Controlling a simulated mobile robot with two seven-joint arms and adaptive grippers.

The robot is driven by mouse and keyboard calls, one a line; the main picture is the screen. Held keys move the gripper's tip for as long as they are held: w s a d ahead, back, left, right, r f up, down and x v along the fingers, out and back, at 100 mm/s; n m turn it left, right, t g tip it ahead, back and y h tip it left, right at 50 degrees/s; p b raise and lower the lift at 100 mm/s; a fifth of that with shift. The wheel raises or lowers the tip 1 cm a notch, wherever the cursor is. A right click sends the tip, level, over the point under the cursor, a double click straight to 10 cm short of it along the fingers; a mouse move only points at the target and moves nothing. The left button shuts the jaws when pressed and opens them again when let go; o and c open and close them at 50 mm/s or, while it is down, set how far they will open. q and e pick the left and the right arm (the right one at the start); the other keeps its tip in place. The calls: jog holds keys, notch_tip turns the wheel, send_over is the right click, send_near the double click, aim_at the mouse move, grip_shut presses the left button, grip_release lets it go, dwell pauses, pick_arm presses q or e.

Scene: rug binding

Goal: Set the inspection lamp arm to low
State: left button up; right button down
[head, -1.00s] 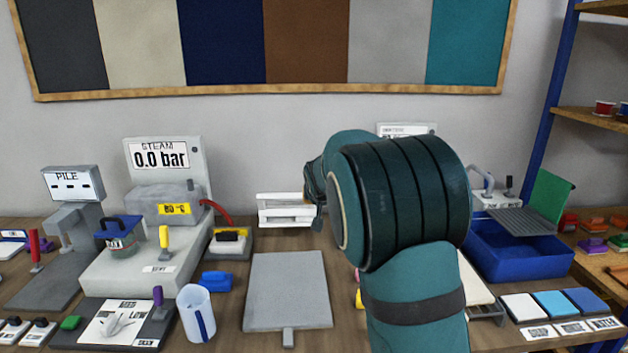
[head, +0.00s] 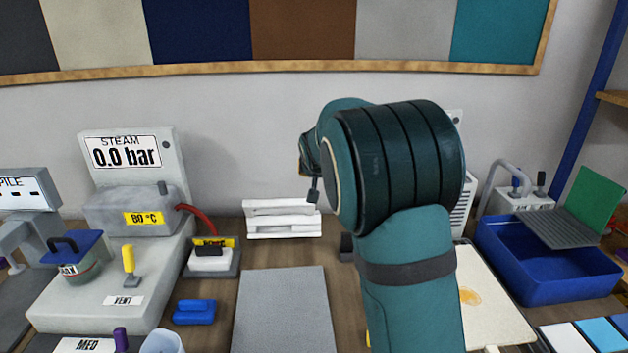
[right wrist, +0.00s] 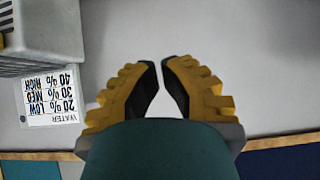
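I cannot pick out an inspection lamp in either view; my right arm covers the middle of the bench in the head view. My right gripper shows only as a small dark part (head: 312,190) at the left of my forearm, in front of the wall. In the right wrist view its yellow and black fingers (right wrist: 161,66) nearly meet at the tips, with nothing seen between them. A water card (right wrist: 50,98) with low, med and high lines appears upside down there, beside a grey ribbed housing (right wrist: 38,32). My left gripper is not in view.
A white rack (head: 282,226) stands at the back of the bench, left of my right arm. A grey steam unit (head: 123,185) is at the left. A blue basin (head: 552,277) is at the right. A grey plate (head: 284,310) lies in front.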

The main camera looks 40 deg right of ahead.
jog(key=w+d+f, duration=0.1)
jog(key=f, duration=0.1)
jog(key=w+f+b, duration=0.1)
jog(key=w+f, duration=0.1)
jog(key=f, duration=0.1)
jog(key=w+d+f, duration=0.1)
jog(key=f, duration=0.1)
jog(key=shift+w+d+f, duration=0.15)
jog(key=shift+d+f, duration=0.1)
jog(key=shift+d, duration=0.05)
jog(key=shift+s+a+f, duration=0.25)
jog(key=shift+s+f, duration=0.15)
jog(key=shift+s, duration=0.1)
